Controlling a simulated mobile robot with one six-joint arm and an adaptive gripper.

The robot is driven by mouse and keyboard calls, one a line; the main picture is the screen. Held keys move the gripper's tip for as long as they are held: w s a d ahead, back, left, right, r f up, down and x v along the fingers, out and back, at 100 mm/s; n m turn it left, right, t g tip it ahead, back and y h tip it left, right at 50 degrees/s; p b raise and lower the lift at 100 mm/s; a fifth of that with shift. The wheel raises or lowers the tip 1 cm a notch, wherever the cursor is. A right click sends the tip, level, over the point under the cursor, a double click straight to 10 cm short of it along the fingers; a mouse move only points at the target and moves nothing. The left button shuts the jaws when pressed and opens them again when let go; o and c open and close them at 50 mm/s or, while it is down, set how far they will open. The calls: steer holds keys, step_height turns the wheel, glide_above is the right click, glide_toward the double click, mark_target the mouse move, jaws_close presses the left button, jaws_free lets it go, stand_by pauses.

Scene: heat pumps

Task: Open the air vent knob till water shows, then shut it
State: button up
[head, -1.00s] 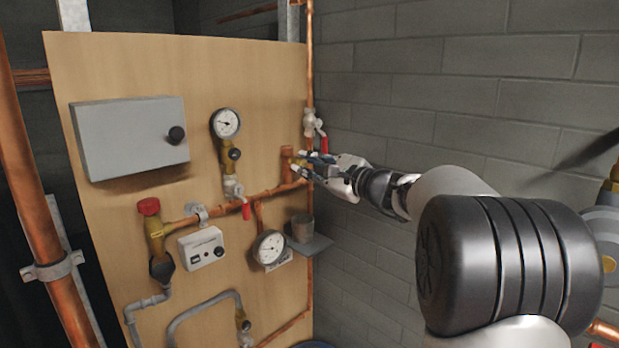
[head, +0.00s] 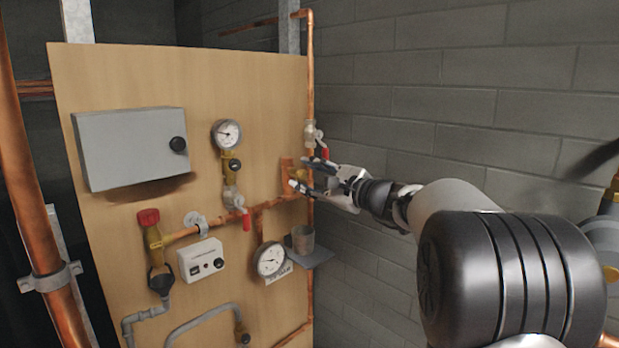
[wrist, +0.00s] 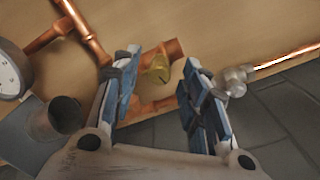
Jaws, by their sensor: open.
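The brass air vent knob (wrist: 157,70) shows in the wrist view on a short copper stub (wrist: 172,50) at the board. It lies between the two blue-padded fingers of my gripper (wrist: 158,88), a little beyond their tips, and I see no contact. In the head view my gripper (head: 303,174) is open and empty beside the right edge of the board, in front of the copper stub (head: 286,165). The knob is mostly hidden behind the fingers there. No water shows at the knob.
A grey cup (head: 303,239) stands on a small shelf (head: 312,256) below my gripper. A red-lever valve (head: 312,135) is close above it. Gauges (head: 227,134), a grey box (head: 132,147) and pipes cover the board. A block wall (head: 450,110) is at right.

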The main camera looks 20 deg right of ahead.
steer(key=v, duration=1.2)
stand_by(2.5)
